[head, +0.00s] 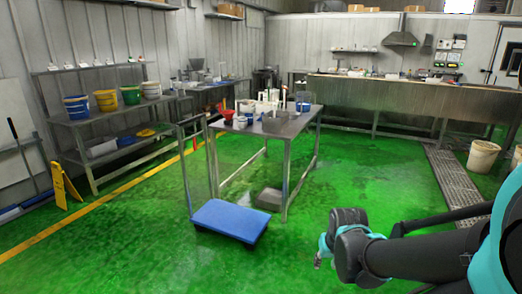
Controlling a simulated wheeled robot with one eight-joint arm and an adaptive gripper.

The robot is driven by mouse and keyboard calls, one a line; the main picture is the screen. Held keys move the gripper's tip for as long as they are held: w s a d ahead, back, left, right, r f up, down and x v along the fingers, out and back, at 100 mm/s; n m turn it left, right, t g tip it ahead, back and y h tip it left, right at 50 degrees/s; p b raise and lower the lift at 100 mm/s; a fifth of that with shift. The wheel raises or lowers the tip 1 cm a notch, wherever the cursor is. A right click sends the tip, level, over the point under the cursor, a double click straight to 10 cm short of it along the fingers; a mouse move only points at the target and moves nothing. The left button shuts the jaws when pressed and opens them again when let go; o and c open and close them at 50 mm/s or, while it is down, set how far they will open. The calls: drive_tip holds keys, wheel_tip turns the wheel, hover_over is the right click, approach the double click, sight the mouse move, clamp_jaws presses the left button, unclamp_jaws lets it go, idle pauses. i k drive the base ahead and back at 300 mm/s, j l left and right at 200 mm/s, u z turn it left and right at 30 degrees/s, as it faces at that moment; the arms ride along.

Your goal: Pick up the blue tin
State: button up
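A small blue and white container (304,101), possibly the blue tin, is among the items on the metal table (290,129) in the middle of the room. It is too small to identify for certain. My gripper (318,262) is at the lower right, in front of the table and well apart from it. Its fingers are small and partly hidden by my arm, so I cannot tell whether they are open or shut.
A blue platform trolley (231,220) stands before the table's left side. A shelf bench with several buckets (76,107) and a yellow floor sign (65,186) are at the left. White buckets (483,157) stand at the right. Green floor is clear right of the table.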

sight(249, 119)
drive_tip(key=i+j+u, duration=0.1)
drive_tip(key=i+u, duration=0.6)
drive_tip(key=i, duration=0.2)
drive_tip(key=i+l+u, duration=0.2)
drive_tip(key=i+u, duration=0.35)
drive_tip(key=i, duration=0.5)
drive_tip(key=i+u, duration=0.25)
drive_tip(key=i, duration=0.4)
drive_tip(key=i+l+u, duration=0.2)
drive_tip(key=i, duration=0.5)
drive_tip(key=i+j+u, duration=0.1)
drive_tip(key=i+u, duration=0.3)
drive_tip(key=i, duration=1.55)
drive_tip(key=i+l+z, duration=0.1)
drive_tip(key=i+z, duration=0.3)
drive_tip(key=i+j+z, duration=0.1)
drive_tip(key=i+z, duration=0.35)
drive_tip(key=i+j+z, duration=0.15)
drive_tip(key=i+z, duration=0.4)
drive_tip(key=z, duration=0.3)
drive_tip(key=i+z, duration=0.15)
drive_tip(key=z, duration=0.25)
drive_tip(key=i+z, duration=0.15)
drive_tip(key=z, duration=0.3)
drive_tip(key=i+j+z, duration=0.15)
drive_tip(key=z, duration=0.25)
drive_tip(key=i+j+z, duration=0.1)
drive_tip(key=z, duration=0.35)
